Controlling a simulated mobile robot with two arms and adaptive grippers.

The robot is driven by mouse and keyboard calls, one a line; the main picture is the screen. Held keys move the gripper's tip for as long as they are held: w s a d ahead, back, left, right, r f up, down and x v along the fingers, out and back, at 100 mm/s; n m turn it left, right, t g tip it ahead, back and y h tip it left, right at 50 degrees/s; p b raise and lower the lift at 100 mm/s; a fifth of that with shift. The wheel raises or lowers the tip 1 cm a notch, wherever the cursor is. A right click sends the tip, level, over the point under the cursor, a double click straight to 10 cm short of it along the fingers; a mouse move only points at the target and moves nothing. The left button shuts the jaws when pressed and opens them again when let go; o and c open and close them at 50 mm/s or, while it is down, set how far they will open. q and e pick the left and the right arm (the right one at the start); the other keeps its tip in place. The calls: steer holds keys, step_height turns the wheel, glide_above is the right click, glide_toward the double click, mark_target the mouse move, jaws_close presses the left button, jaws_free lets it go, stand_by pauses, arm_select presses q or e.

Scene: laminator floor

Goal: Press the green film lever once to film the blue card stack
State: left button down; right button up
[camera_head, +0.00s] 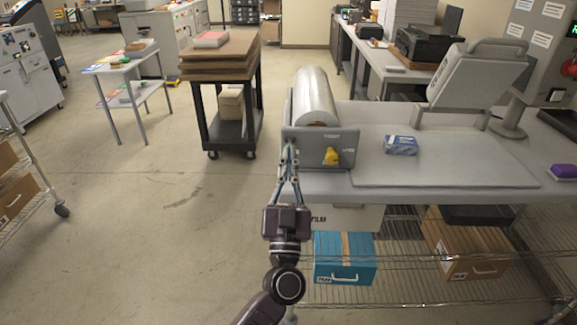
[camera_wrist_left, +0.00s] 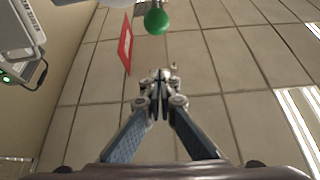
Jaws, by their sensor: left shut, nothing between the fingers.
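The green film lever's round knob (camera_wrist_left: 157,21) shows in the left wrist view at the top, just beyond my fingertips with a gap in the picture. In the head view it is mostly hidden by my gripper; a small bit of green (camera_head: 287,148) shows at the left end of the grey film unit's front panel (camera_head: 308,140). My left gripper (camera_head: 290,152) is shut and empty at that panel; its closed fingertips (camera_wrist_left: 160,88) also show in the wrist view. The blue card stack (camera_head: 401,145), blue and white, lies on the bench to the right. My right gripper is out of view.
A yellow knob (camera_head: 331,156) sits on the panel, and a clear film roll (camera_head: 315,95) lies behind it. A grey tilted machine head (camera_head: 480,75) stands behind the bench mat (camera_head: 440,172). A purple block (camera_head: 563,172) lies far right.

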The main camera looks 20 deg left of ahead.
arm_select(q)
steer(key=shift+w+a+f+p, duration=0.2)
steer(key=shift+w+a+f, duration=0.05)
steer(key=shift+w, duration=0.55)
steer(key=shift+w+a+f+p, duration=0.2)
steer(key=shift+w+a+p, duration=0.1)
steer(key=shift+w, duration=0.55)
steer(key=shift+w+a+f+p, duration=0.15)
steer(key=shift+w+a+f, duration=0.1)
steer(key=shift+w, duration=0.55)
